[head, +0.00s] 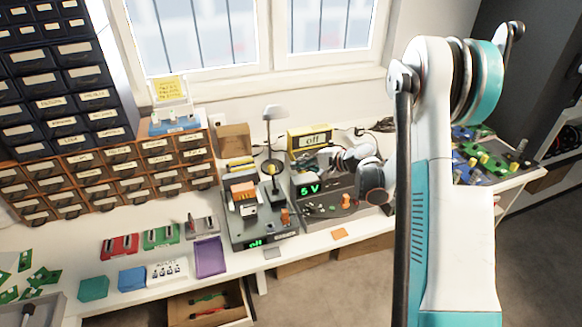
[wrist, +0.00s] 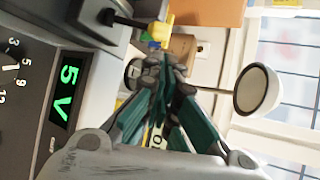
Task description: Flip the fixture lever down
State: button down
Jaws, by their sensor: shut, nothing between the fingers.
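The fixture (head: 258,232) is a dark grey box with a green "off" display, left of the power supply on the white bench. A black lever (head: 275,190) with a yellow piece near its top appears to stand upright on it. In the wrist view, the black lever (wrist: 122,19) points toward a yellow piece at the top, just beyond my fingers. My gripper (wrist: 165,88) is shut and empty, its teal fingers together, apart from the lever. In the head view, my wrist hangs above the power supply, right of the lever; the fingertips are hard to make out.
The power supply (head: 312,191) shows a green "5 V". A lamp (head: 274,113) stands behind the fixture, and a yellow box reading "off" (head: 308,139) is behind my wrist. Drawer cabinets (head: 110,170) stand left. A purple tray (head: 211,258) lies left of the fixture.

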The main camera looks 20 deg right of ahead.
aim_at(273, 178)
jog(key=shift+d+f, duration=0.65)
jog(key=b+x, duration=0.2)
jog(key=x, duration=0.8)
jog(key=shift+r+b, duration=0.2)
jog(key=shift+b, duration=0.1)
jog(key=shift+w+t, duration=0.1)
jog(key=shift+t, duration=0.2)
